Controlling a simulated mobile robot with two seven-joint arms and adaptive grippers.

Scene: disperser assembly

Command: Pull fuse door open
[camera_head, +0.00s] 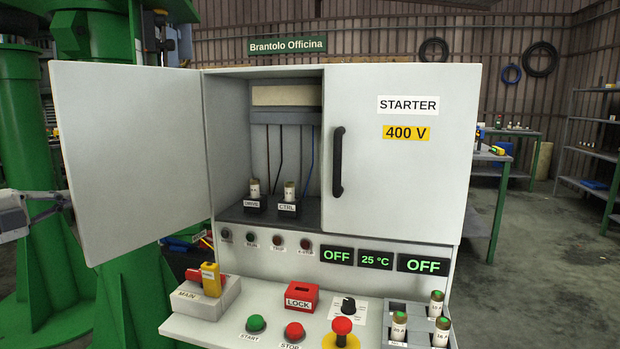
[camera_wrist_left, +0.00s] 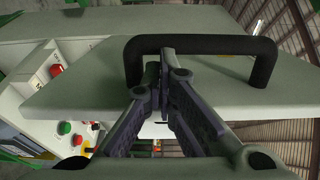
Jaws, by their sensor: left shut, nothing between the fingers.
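The grey cabinet's left door (camera_head: 130,150) stands swung wide open to the left. It uncovers a compartment (camera_head: 285,180) with two fuses (camera_head: 254,190) in holders labelled DRIVE and CTRL. My left gripper (camera_head: 62,200) is at the far left, its fingertips partly hidden behind this door. In the left wrist view, the door panel (camera_wrist_left: 90,85) bears a black bar handle (camera_wrist_left: 215,45). My right gripper is not in view.
The right door (camera_head: 420,100), marked STARTER 400 V, is shut and has its own black handle (camera_head: 338,162). Below are the control panel's buttons (camera_head: 256,323), a red LOCK block (camera_head: 302,297) and a fuse rack (camera_head: 400,327). A green column (camera_head: 25,120) stands at the left.

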